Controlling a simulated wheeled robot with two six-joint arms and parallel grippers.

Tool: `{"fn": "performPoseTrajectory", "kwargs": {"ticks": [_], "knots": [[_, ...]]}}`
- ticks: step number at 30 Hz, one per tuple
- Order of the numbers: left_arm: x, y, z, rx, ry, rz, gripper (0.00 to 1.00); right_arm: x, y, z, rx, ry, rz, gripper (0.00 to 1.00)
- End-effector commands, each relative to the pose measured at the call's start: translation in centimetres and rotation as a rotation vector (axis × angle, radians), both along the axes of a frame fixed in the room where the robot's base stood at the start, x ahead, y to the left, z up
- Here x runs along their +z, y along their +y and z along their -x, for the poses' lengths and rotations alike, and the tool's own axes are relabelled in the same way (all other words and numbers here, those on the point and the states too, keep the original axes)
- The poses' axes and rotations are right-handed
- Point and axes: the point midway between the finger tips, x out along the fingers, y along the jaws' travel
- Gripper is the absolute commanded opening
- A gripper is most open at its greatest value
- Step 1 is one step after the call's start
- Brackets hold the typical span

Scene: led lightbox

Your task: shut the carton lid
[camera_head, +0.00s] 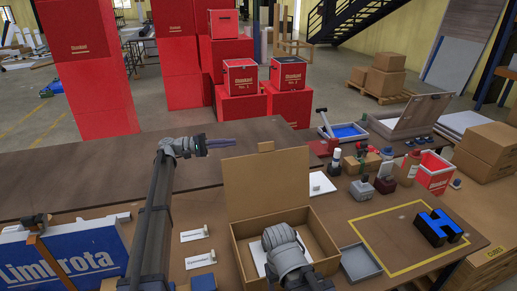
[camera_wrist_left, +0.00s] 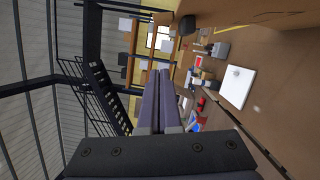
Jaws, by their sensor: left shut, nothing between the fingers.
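The cardboard carton (camera_head: 237,258) stands open on the workbench in the head view. Its lid (camera_head: 265,190) is raised at the back, roughly upright, with a small tab at its top edge. My left gripper (camera_head: 234,143) is shut and empty, left of the lid's top edge and apart from it in the picture. Its closed fingers also show in the left wrist view (camera_wrist_left: 158,72). My right arm's grey wrist covers part of the carton's opening in the head view; its fingers are hidden. The carton's inside is only partly visible.
Bottles and small boxes stand farther right. A blue Limbrota box (camera_head: 75,258) is at left. The bench behind the left gripper is mostly clear.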

Motion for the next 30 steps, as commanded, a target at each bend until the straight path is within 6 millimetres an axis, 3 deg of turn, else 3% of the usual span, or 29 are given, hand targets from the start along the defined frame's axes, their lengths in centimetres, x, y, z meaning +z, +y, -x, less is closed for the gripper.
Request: {"fn": "performPoseTrajectory", "kwargs": {"ticks": [10, 25, 30], "knots": [[-0.4, -0.8, 0.0, -0.001, 0.000, 0.000, 0.00, -0.4, 0.0, 0.0, 0.000, 0.000, 0.000, 0.66], [0.2, -10.2, -0.7, -0.002, 0.000, 0.000, 0.00, 0.2, 0.0, 0.0, 0.000, 0.000, 0.000, 0.66], [0.9, -10.8, 1.7, 0.001, 0.000, 0.000, 0.00, 0.9, 0.0, 0.0, 0.001, 0.000, 0.000, 0.66]]}}
